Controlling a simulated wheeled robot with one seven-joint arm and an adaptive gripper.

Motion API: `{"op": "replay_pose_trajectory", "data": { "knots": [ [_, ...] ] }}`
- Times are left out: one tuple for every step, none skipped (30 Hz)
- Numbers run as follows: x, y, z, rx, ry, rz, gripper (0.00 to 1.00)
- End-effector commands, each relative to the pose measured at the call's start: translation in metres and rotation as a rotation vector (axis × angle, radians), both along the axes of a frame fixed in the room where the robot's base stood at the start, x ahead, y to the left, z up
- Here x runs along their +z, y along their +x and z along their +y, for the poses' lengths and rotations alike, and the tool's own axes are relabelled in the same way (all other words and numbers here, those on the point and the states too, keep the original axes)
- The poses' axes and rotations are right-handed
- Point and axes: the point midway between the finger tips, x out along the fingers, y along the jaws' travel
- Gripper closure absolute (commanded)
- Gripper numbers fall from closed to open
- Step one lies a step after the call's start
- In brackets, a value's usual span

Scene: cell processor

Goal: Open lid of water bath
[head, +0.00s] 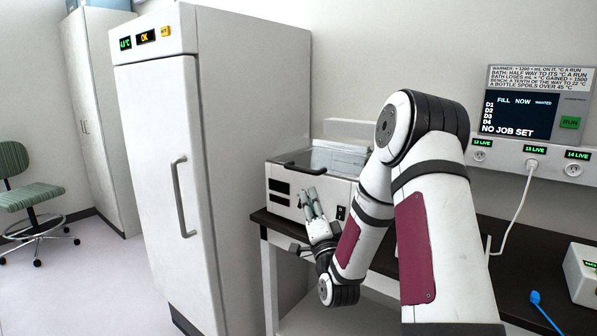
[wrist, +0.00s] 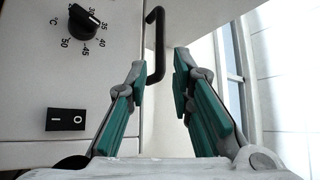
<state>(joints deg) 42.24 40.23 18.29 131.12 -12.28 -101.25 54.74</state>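The water bath (head: 283,184) is a white box on the dark bench, with its see-through lid (head: 325,158) lying down on top. A black bar handle (head: 299,169) is at the lid's front edge. My gripper (head: 311,203) is in front of the bath, below the handle in the picture. In the wrist view, my gripper (wrist: 160,66) is open, with a teal-padded finger on each side. The black handle (wrist: 155,48) appears between the fingertips, closer to the left one. I cannot tell whether they touch; no grip on it shows.
The bath's temperature dial (wrist: 84,19) and power switch (wrist: 65,119) are left of my fingers in the wrist view. A tall white fridge (head: 160,150) stands close left of the bench (head: 274,220). A wall panel (head: 536,103) and a plugged-in cable (head: 521,195) are at right.

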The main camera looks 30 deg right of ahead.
Motion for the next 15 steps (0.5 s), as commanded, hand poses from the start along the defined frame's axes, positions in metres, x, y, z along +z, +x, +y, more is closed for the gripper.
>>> {"op": "replay_pose_trajectory", "data": {
  "knots": [
    [0.004,0.005,-0.002,0.000,-0.002,-0.003,0.79],
    [0.006,0.009,-0.003,0.000,-0.002,-0.003,0.79],
    [0.009,0.015,-0.005,0.000,-0.003,-0.002,0.79],
    [0.011,0.020,-0.007,0.000,-0.003,-0.002,0.79],
    [0.013,0.025,-0.009,0.000,-0.003,-0.002,0.79],
    [0.016,0.032,-0.011,0.000,-0.003,-0.002,0.79],
    [0.019,0.037,-0.013,0.000,-0.003,-0.002,0.79],
    [0.021,0.042,-0.015,0.000,-0.003,-0.002,0.79],
    [0.024,0.049,-0.017,0.000,-0.003,-0.002,0.79],
    [0.027,0.055,-0.019,0.000,-0.003,-0.002,0.79],
    [0.029,0.060,-0.021,0.001,-0.003,-0.001,0.79],
    [0.032,0.066,-0.023,0.001,-0.002,-0.002,0.79],
    [0.034,0.071,-0.025,0.001,-0.002,-0.001,0.79],
    [0.036,0.076,-0.026,0.001,-0.002,-0.001,0.79],
    [0.038,0.082,-0.029,0.001,-0.002,0.000,0.79]
  ]
}}
